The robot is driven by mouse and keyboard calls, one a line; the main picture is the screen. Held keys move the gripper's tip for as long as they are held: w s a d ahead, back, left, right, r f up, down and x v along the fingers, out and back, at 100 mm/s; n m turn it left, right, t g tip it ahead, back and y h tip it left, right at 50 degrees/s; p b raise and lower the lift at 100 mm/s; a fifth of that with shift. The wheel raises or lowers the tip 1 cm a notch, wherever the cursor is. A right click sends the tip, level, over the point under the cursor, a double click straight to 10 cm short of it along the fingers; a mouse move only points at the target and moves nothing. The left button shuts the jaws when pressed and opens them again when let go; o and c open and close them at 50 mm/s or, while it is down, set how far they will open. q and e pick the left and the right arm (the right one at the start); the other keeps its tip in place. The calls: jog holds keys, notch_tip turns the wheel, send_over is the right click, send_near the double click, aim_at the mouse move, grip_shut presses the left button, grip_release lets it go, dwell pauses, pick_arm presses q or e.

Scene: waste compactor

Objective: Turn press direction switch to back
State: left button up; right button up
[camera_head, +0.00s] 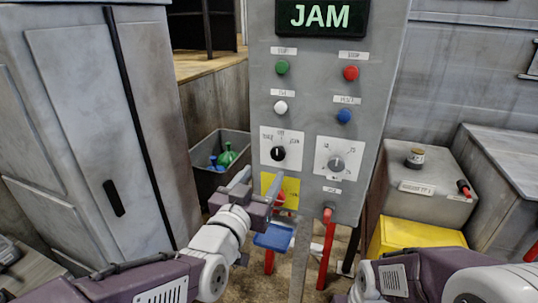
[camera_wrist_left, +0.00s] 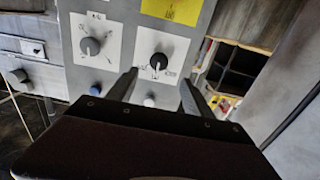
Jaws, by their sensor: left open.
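The likely press direction switch is a round black knob (camera_head: 278,153) on a white labelled plate, left on the grey control panel (camera_head: 310,125). The small lettering is hard to read. Its pointer seems to face the top middle mark. In the left wrist view, where the panel appears upside down, the knob (camera_wrist_left: 158,61) sits just beyond and between the fingers. My left gripper (camera_head: 258,184) is open and empty, just below and in front of the knob, with no visible contact. My right arm shows at lower right; its gripper is out of view.
A grey knob (camera_head: 336,163) sits right of the black one. Green (camera_head: 282,67), red (camera_head: 351,73), white (camera_head: 280,107) and blue (camera_head: 344,116) buttons are above. The display (camera_head: 321,16) reads JAM. A yellow plate (camera_head: 285,187) is below the black knob, partly behind my left gripper.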

aim_at(277, 155)
pick_arm(q)
jog(key=p+x, duration=0.1)
jog(key=x, duration=0.3)
jog(key=p+x, duration=0.1)
jog(key=x, duration=0.4)
jog(key=shift+d+f, duration=0.1)
jog(key=shift+d, duration=0.15)
jog(key=shift+a, duration=0.15)
pick_arm(e)
notch_tip(277, 155, up, 2)
jog(key=shift+d+r, duration=0.1)
pick_arm(q)
grip_shut()
pick_arm(e)
jog(key=shift+f, duration=0.2)
